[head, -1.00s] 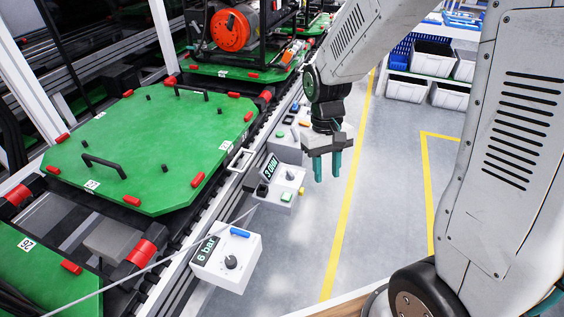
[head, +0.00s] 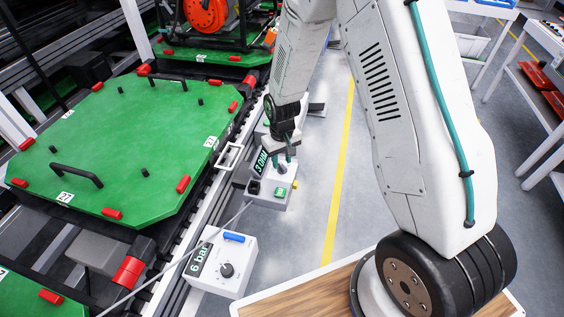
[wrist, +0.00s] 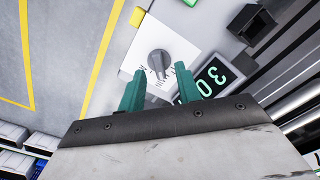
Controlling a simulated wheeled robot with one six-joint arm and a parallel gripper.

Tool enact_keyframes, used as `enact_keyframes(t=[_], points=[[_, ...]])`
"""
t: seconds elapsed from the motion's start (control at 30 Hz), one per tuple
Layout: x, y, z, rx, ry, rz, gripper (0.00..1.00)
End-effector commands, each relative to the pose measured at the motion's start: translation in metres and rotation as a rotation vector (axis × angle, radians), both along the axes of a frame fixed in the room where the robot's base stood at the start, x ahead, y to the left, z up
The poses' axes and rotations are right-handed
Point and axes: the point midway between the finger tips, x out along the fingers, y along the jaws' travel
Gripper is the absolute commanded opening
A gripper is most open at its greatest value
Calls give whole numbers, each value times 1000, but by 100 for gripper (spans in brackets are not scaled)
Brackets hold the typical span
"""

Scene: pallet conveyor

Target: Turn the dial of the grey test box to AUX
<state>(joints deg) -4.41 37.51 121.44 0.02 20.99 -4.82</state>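The grey test box (head: 268,201) stands at the conveyor's right edge in the head view, with a lit display, a green button and a dark socket. Its dial (wrist: 159,63) is a dark grey round knob on a white plate with small marks, too small to read, in the wrist view. The display (wrist: 212,77) is beside it. My gripper (head: 284,162) is above the dial end of the box, pointing down. In the wrist view my two teal fingers (wrist: 158,80) are apart, with the dial just beyond their tips, apparently not between them.
A white box (head: 222,263) with a "6 bar" display, blue handle and black knob stands nearer on the conveyor edge. A green pallet (head: 120,150) with black handles lies on the conveyor. A wooden tabletop (head: 320,294) is in front.

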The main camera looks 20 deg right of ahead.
Motion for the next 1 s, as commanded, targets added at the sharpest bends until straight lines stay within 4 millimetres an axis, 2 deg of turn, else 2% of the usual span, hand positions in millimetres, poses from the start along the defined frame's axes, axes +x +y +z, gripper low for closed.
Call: enact_keyframes(t=[0.03, 0.2, 0.47, 0.6, 1.0], points=[[0, 0, -7, 0, 3, -1, 34], [0, -2, -19, 0, 1, -2, 34], [0, -3, -20, 0, 0, -4, 34], [0, -3, -20, 0, 1, -4, 0], [0, -3, -19, 0, 1, -45, 0]])
